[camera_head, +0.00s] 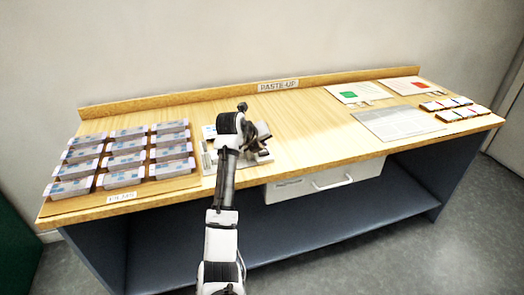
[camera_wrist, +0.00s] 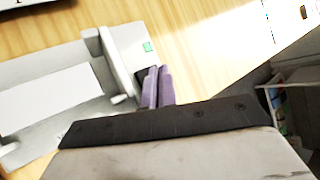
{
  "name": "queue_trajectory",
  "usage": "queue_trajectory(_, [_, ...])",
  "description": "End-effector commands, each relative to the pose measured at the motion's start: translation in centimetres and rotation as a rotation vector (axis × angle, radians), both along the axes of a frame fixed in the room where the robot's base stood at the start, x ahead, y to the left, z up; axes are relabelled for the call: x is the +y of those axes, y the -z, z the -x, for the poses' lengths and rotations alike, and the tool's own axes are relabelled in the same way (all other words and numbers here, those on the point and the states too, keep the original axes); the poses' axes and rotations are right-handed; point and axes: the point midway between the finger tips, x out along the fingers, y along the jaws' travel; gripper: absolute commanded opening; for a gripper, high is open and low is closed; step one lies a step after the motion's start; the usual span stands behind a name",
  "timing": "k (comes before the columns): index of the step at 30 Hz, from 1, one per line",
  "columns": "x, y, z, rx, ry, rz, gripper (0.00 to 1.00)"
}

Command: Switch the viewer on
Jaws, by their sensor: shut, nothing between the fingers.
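The viewer is a pale grey device with a white panel (camera_wrist: 50,97) and a raised bracket-like part (camera_wrist: 108,62). A small green patch (camera_wrist: 148,46) shows on its corner near my fingers; I cannot tell if it is a lit switch. In the head view the viewer (camera_head: 208,160) lies on the table, mostly hidden behind my arm. My gripper (camera_wrist: 158,74) is shut and empty, its purple-grey fingertips close beside the raised part and just below the green patch. I cannot tell if they touch. In the head view my gripper (camera_head: 263,138) is over the viewer's right side.
A rack of several stacked packets (camera_head: 122,178) stands at the left. The table's middle is clear. A drawer (camera_head: 325,185) hangs below.

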Motion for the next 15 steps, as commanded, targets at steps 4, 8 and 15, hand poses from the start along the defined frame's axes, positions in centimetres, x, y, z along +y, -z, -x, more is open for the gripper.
queue_trajectory(4, [0.0, -1.3, 0.0, -0.001, 0.000, -0.001, 0.00])
queue_trajectory(8, [0.0, -2.7, 0.0, -0.001, 0.000, -0.001, 0.00])
queue_trajectory(15, [0.0, -5.1, 0.0, -0.002, 0.000, -0.001, 0.00])
